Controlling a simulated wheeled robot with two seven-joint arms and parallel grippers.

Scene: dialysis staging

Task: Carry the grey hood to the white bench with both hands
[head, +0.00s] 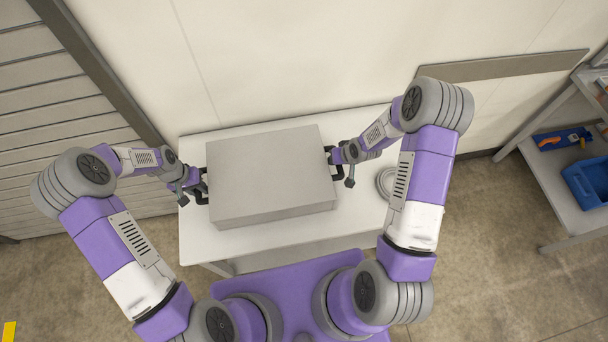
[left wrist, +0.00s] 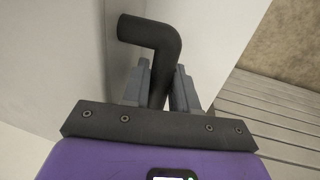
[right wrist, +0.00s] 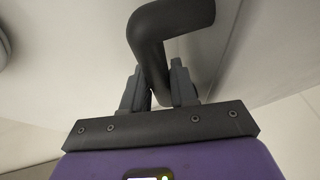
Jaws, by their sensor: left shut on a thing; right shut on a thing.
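The grey hood (head: 268,172) is a large box with a flat top, level, over the white bench (head: 290,250). I cannot tell from above whether it rests on the bench or hangs just over it. A black handle sticks out on each side. My left gripper (head: 196,186) is shut on the hood's left handle, and this black bar (left wrist: 158,50) passes between the fingers in the left wrist view. My right gripper (head: 340,164) is shut on the right handle, whose bar (right wrist: 155,45) sits between the fingers in the right wrist view.
A round white coiled item (head: 386,182) lies on the bench right of the hood, partly behind my right arm. A shelf unit at the right holds a blue bin (head: 588,182) and a blue and orange item (head: 562,139). A wall stands behind the bench.

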